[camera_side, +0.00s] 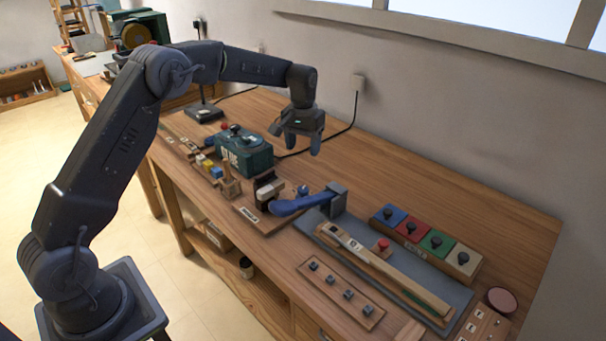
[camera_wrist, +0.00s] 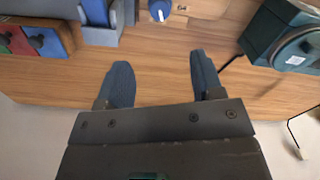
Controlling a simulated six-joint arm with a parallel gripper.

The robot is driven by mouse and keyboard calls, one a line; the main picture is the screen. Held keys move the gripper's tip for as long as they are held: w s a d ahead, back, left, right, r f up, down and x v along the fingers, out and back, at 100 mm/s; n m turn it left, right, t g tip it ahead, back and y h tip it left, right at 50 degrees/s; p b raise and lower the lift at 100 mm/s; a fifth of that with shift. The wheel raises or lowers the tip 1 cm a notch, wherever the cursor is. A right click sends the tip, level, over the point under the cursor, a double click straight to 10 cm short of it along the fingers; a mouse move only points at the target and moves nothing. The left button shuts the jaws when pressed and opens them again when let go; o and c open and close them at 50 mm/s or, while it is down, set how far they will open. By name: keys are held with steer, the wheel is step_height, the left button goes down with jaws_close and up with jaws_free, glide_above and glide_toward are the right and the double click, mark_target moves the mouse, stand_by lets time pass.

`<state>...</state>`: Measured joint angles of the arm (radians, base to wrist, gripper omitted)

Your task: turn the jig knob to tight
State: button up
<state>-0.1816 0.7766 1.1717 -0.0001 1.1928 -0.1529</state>
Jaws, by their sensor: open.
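A small blue knob with a pale mark (camera_wrist: 158,10), which looks like the jig knob, shows at the top edge of the wrist view, partly cut off. In the side view the blue knob (camera_side: 303,190) sits on a wooden base beside the blue lever. Its setting is too small to read. My gripper (camera_side: 295,149) hangs above the back of the bench, apart from the knob, with nothing in it. In the wrist view my gripper (camera_wrist: 160,66) shows its two fingers spread over bare wood, with the knob beyond their tips.
A dark green machine (camera_side: 246,152) stands left. A block with coloured panels (camera_side: 436,243) and a grey mat (camera_side: 456,292) lie right. Bare bench (camera_side: 400,178) runs along the wall.

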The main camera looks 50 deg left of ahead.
mark_target(303, 189)
step_height(303, 189, down, 14)
steer(key=n, duration=0.5)
stand_by(0.3)
steer(key=shift+r, duration=0.1)
steer(key=shift+c, duration=0.2)
steer(key=c, duration=0.9)
steer(key=shift+m, duration=2.3)
steer(key=o, duration=0.9)
steer(key=shift+o, duration=0.2)
